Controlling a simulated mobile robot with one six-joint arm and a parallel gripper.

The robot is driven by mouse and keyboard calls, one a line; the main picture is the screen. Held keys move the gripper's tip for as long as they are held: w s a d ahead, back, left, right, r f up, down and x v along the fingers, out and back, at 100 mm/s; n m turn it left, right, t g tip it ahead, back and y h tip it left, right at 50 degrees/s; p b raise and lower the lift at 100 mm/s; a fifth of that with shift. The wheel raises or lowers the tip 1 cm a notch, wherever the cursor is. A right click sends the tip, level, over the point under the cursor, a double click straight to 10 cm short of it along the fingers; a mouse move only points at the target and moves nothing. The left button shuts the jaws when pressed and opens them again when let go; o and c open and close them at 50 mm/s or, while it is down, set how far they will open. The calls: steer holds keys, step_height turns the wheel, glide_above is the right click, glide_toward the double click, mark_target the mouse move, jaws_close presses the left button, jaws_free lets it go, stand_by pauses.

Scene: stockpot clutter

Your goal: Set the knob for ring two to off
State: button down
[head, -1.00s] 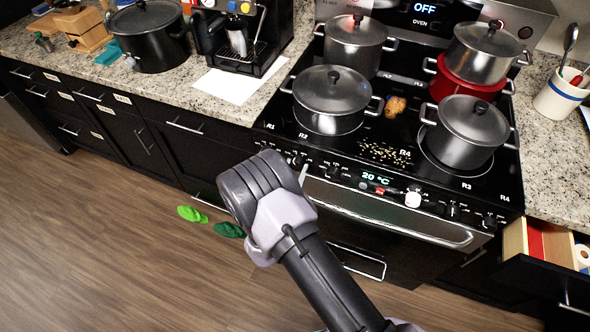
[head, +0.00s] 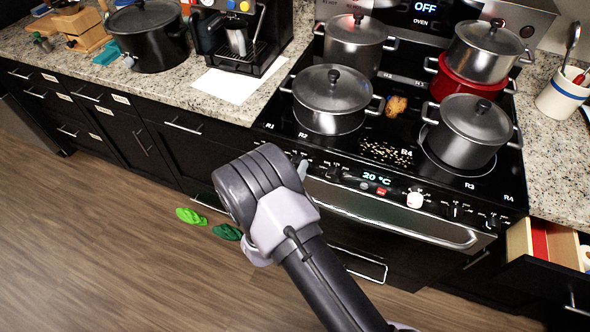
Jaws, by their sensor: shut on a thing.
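The black stove (head: 355,190) has a row of small dark knobs along its front panel, on both sides of the display. My gripper (head: 302,168) is at the left part of this panel, mostly hidden behind my grey wrist. Only a light fingertip shows, against a dark knob (head: 297,157). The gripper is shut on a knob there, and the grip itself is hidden. Another dark knob (head: 333,172) is just to the right. The label R2 (head: 302,136) is on the cooktop above the gripper. The held knob's pointer and markings cannot be read.
Steel pots stand on the cooktop, the nearest (head: 332,95) behind the gripper. A white knob (head: 415,200) is right of the display (head: 377,178). The oven handle (head: 400,222) runs below the panel. An open drawer (head: 545,250) juts out at right. Green slippers (head: 191,215) lie on the floor.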

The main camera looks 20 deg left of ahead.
stand_by(0.3)
steer(key=c, duration=0.9)
jaws_free()
steer(key=shift+s, duration=0.1)
steer(key=s+p, duration=0.1)
steer(key=s, duration=0.4)
steer(key=s+p, duration=0.1)
steer(key=s, duration=0.5)
steer(key=s+p, duration=0.1)
steer(key=s, duration=0.5)
steer(key=shift+s+a+r, duration=0.15)
steer(key=shift+a+r, duration=0.1)
steer(key=shift+r, duration=0.15)
